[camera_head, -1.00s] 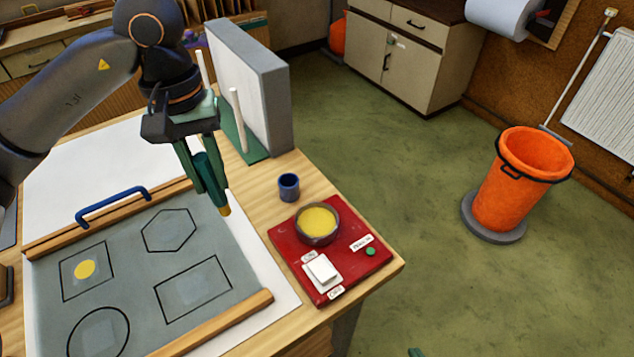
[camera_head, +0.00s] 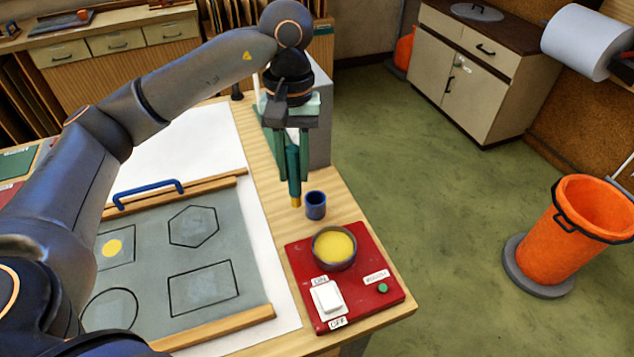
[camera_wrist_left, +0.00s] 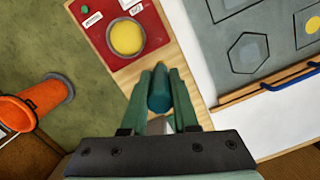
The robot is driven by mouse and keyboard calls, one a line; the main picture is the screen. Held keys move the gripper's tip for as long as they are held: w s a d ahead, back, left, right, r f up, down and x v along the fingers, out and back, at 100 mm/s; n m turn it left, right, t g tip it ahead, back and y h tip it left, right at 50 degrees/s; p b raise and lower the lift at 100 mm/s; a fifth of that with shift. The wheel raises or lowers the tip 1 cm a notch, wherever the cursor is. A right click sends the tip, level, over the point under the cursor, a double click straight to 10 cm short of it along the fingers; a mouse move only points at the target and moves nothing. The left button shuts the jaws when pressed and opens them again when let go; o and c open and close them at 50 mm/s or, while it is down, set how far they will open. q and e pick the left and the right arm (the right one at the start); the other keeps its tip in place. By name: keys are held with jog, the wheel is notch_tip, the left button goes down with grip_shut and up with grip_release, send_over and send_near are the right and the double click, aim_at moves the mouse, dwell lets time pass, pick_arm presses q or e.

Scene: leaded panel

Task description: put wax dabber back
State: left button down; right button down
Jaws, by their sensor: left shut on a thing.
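My left gripper (camera_head: 293,175) is shut on the wax dabber (camera_head: 294,178), a dark teal stick with a yellow tip pointing down. The dabber hangs nearly upright, its tip just left of a small blue cup (camera_head: 316,205) on the wooden bench. In the left wrist view the teal dabber (camera_wrist_left: 160,92) sits between the green fingers, and the blue cup cannot be made out there. A round pot of yellow wax (camera_head: 334,247) stands on a red base, nearer than the cup. My right gripper does not show.
The red base (camera_head: 381,300) carries a white switch and a green button. A grey panel (camera_head: 160,255) with outlined shapes, one with a yellow spot, lies left of it with a blue handle. A grey upright block (camera_head: 320,125) stands behind the gripper. An orange bin (camera_head: 590,225) is on the floor.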

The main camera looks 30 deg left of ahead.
pick_arm(q)
jog(key=w+f+b, duration=0.5)
jog(key=w+f, duration=0.2)
jog(key=f, duration=0.3)
jog(key=shift+w, duration=0.35)
jog(key=shift+f, duration=0.2)
jog(key=c, duration=1.1)
grip_release()
jog(key=shift+f, duration=0.1)
jog(key=shift+c, duration=0.2)
jog(key=o, duration=0.5)
jog(key=shift+c, duration=0.2)
